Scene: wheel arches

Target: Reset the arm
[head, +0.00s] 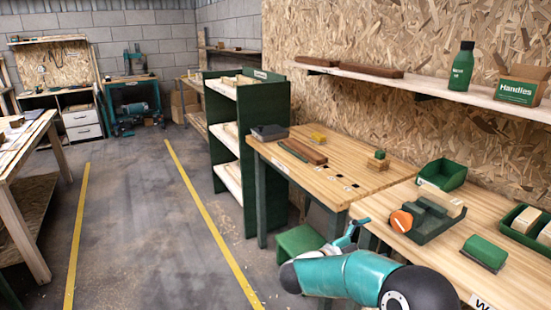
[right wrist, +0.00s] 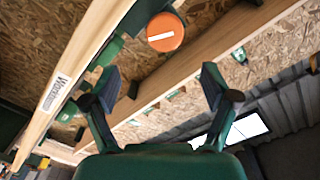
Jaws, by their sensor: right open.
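My right arm, teal and black, comes in at the bottom of the head view. Its gripper (head: 352,236) is beside the front edge of the near workbench (head: 500,285), close to the gap between the two benches. In the right wrist view the two dark fingers (right wrist: 158,85) are spread wide apart with nothing between them. My left gripper is in neither view.
A green vise with an orange knob (head: 401,221) stands on the near bench close to the right gripper; the knob shows in the right wrist view (right wrist: 165,32). A green stool (head: 299,241) is beside the arm. Floor on the left is clear.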

